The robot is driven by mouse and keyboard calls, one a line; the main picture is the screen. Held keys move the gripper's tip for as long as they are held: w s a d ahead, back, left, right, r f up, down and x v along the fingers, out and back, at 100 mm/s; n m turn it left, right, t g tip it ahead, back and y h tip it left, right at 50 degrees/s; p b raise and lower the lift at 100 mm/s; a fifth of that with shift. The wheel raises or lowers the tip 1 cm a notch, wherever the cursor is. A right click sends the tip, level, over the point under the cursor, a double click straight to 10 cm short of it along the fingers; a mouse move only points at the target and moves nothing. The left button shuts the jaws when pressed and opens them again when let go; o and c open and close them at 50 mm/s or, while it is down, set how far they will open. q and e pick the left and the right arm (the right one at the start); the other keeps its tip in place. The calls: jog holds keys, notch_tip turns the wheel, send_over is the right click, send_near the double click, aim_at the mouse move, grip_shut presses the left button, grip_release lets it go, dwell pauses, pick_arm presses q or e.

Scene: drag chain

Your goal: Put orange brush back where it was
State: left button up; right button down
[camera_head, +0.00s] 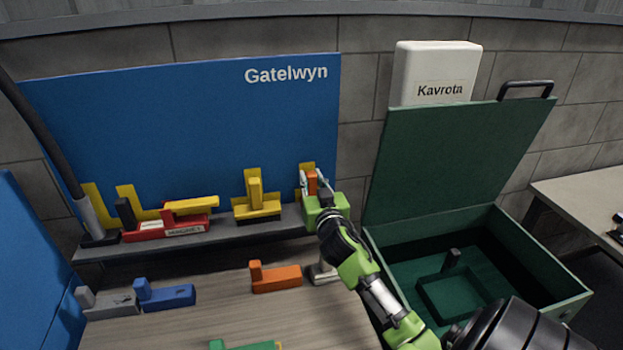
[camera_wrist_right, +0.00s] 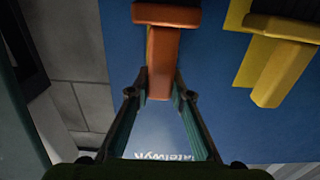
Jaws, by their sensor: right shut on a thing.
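My right gripper (camera_head: 312,186) is shut on the upright handle of the orange brush (camera_head: 312,182), at the right end of the shelf. In the right wrist view the brush (camera_wrist_right: 163,60) has its handle between the fingers (camera_wrist_right: 160,92), with its wider head beyond them. A yellow outline (camera_head: 303,168) on the blue panel shows just behind the brush. The gripper hides the brush's lower part in the head view, so I cannot tell whether it touches the shelf (camera_head: 190,237). My left gripper is not in view.
A yellow brush (camera_head: 257,207) stands to the left on the shelf; it also shows in the wrist view (camera_wrist_right: 277,65). A red tool (camera_head: 165,228) is farther left. Orange (camera_head: 276,278), blue (camera_head: 168,296) and grey (camera_head: 110,302) brushes lie on the table. An open green case (camera_head: 510,235) is right.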

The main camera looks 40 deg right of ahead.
jog(key=shift+f, duration=0.2)
jog(key=c, duration=1.8)
grip_release()
jog(key=shift+r, duration=0.1)
jog(key=shift+r, duration=0.25)
jog(key=b+v, duration=0.2)
jog(key=v, duration=1)
jog(key=shift+b, duration=0.35)
